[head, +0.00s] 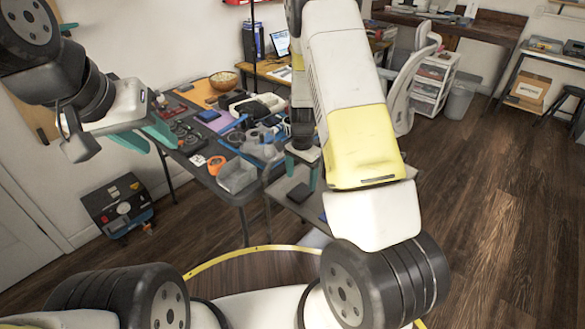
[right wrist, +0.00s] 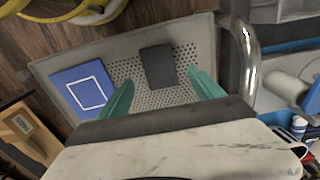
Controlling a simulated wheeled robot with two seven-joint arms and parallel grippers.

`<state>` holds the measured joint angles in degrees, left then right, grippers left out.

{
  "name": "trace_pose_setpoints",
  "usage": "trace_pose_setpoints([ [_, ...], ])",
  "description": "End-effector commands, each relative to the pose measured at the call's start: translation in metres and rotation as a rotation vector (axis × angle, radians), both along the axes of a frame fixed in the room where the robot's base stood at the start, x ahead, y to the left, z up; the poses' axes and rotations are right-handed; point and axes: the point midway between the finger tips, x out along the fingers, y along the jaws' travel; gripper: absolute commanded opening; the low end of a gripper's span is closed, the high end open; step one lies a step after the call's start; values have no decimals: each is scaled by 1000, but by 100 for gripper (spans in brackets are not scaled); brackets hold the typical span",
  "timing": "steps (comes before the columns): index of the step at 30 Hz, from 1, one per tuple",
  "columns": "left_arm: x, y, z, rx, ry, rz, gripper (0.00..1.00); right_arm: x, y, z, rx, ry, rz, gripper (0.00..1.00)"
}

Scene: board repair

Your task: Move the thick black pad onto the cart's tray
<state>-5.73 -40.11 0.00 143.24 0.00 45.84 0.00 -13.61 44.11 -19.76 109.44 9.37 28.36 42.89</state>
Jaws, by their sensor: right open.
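The black pad (right wrist: 158,67) lies flat on the cart's grey perforated tray (right wrist: 193,43) in the right wrist view. In the head view the pad (head: 299,193) shows as a small dark block on the tray (head: 280,187) below my right gripper. My right gripper (head: 302,178) is open above the tray. Its teal fingers (right wrist: 161,77) show on either side of the pad in the right wrist view, with nothing held. My left gripper (head: 160,147) is over the left end of the worktable, its teal fingers apart and empty.
A blue square with a white outline (right wrist: 83,88) is on the tray beside the pad. A metal handle rail (right wrist: 246,55) runs along the tray's side. The cluttered worktable (head: 200,165) stands close by. Wooden floor (head: 480,220) is clear to the right.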

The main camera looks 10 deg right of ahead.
Motion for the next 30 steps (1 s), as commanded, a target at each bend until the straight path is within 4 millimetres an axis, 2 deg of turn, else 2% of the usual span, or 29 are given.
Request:
trace_pose_setpoints([
  [1, 0, 0, 0, 0, 0, 0, 36, 1, 1, 13, 1, -4, 1, 76],
  [6, 0, 0, 0, 0, 0, 0, 36, 0, 1, 45, 1, -3, 0, 76],
  [14, 0, 0, 0, 0, 0, 0, 36, -1, 1, 73, 7, -7, 7, 76],
  [17, 0, 0, 0, 0, 0, 0, 36, -6, 4, 97, 35, -32, 42, 76],
  [20, 0, 0, 0, 0, 0, 0, 36, -18, 8, 137, 79, -83, 112, 76],
  [23, 0, 0, 0, 0, 0, 0, 36, -39, 13, 184, 118, -150, 213, 76],
  [27, 0, 0, 0, 0, 0, 0, 36, -76, 18, 242, 146, -251, 366, 76],
  [30, 0, 0, 0, 0, 0, 0, 36, -106, 20, 277, 141, -328, 481, 76],
])
